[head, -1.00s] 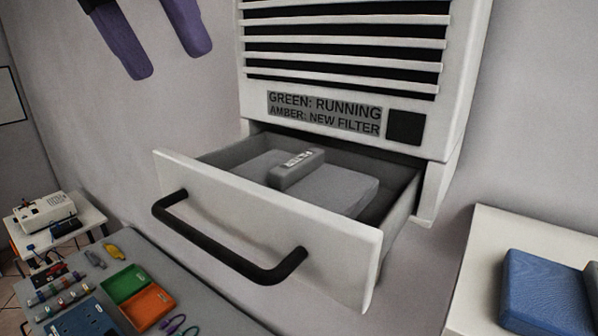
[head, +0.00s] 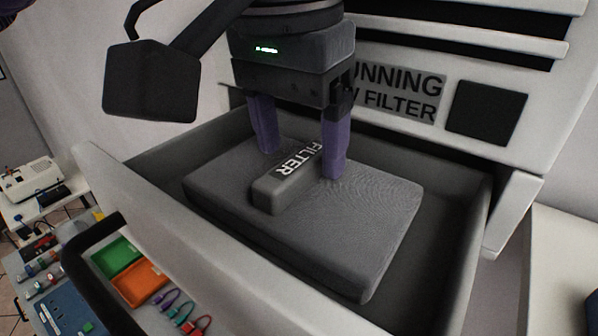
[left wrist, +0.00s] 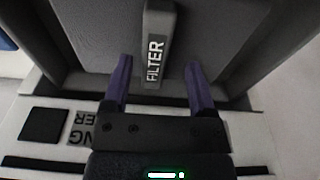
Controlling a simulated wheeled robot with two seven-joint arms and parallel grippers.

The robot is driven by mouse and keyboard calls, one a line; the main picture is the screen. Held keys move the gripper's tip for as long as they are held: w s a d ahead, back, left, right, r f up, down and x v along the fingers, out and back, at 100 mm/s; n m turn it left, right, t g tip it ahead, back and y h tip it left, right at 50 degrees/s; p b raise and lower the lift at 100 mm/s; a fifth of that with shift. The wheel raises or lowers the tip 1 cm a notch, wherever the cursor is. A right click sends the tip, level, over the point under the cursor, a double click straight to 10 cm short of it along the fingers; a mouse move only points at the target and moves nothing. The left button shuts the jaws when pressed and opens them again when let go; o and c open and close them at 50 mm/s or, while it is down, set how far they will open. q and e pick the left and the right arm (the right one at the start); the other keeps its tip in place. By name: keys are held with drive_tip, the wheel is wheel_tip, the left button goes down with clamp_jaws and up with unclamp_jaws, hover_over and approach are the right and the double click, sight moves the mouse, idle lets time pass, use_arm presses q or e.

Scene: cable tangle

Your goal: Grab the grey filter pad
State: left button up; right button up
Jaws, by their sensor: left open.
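The grey filter pad (head: 370,222) lies flat in the open drawer of the white unit. A raised grip bar (head: 272,192) marked "FILTER" runs across its top. My left gripper (head: 299,164) is open above the pad, with its purple fingers on either side of the bar's far end. In the left wrist view the pad (left wrist: 107,30) and the bar (left wrist: 158,30) also show, and the bar's lettered end lies between the open fingers (left wrist: 157,80). Whether the fingertips touch the pad is hard to tell. My right gripper is not in view.
The drawer's front panel (head: 180,236) has a dark handle (head: 88,262). The louvred unit front with a label (head: 405,92) rises behind the drawer. A bench at left holds green (head: 117,257) and orange (head: 139,284) trays. A white surface (head: 562,262) stands at right.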

use_arm(q)
drive_tip(key=shift+s+r, duration=0.15)
drive_tip(key=shift+s, duration=0.5)
drive_tip(key=shift+c, duration=0.4)
drive_tip(key=shift+s, duration=0.1)
drive_tip(key=shift+c, duration=1.3)
drive_tip(key=shift+w, duration=0.4)
drive_tip(key=c, duration=0.5)
clamp_jaws()
drive_tip(key=shift+s, duration=0.15)
